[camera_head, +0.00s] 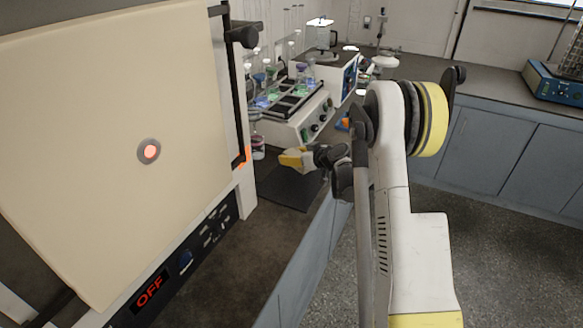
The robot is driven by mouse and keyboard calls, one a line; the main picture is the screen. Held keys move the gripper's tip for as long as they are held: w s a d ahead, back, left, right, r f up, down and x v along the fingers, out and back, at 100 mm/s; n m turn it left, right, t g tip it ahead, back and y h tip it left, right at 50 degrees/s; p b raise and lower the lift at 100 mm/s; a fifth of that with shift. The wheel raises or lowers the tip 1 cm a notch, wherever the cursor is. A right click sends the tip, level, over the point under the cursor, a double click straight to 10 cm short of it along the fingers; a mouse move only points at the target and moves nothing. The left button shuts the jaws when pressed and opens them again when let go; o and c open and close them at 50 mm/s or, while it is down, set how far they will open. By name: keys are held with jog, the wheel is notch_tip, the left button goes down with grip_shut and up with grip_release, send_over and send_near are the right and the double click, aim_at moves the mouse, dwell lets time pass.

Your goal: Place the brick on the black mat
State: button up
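The black mat (290,190) lies flat on the dark bench top, between the large cream-doored unit and the white instrument behind. My arm reaches in from the right, and its dark end with my gripper (314,157) is above the mat's far right part. A small yellow and pale block-like piece (295,159) shows at the left of this dark end. I cannot tell whether it is the brick or a part of my arm. The fingers are too small and overlapped to make out. No other brick can be made out clearly.
The cream-doored unit (110,130) with a red OFF display fills the left. Behind the mat stand a white instrument (290,130) with coloured flasks and a small jar (258,148). The bench is bare in front of the mat.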

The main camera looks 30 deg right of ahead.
aim_at(291, 169)
notch_tip(291, 169, down, 4)
jog(key=shift+r+b, duration=0.1)
jog(key=shift+b, duration=0.9)
jog(key=shift+r, duration=0.15)
jog(key=o, duration=1.3)
jog(key=shift+o, duration=0.2)
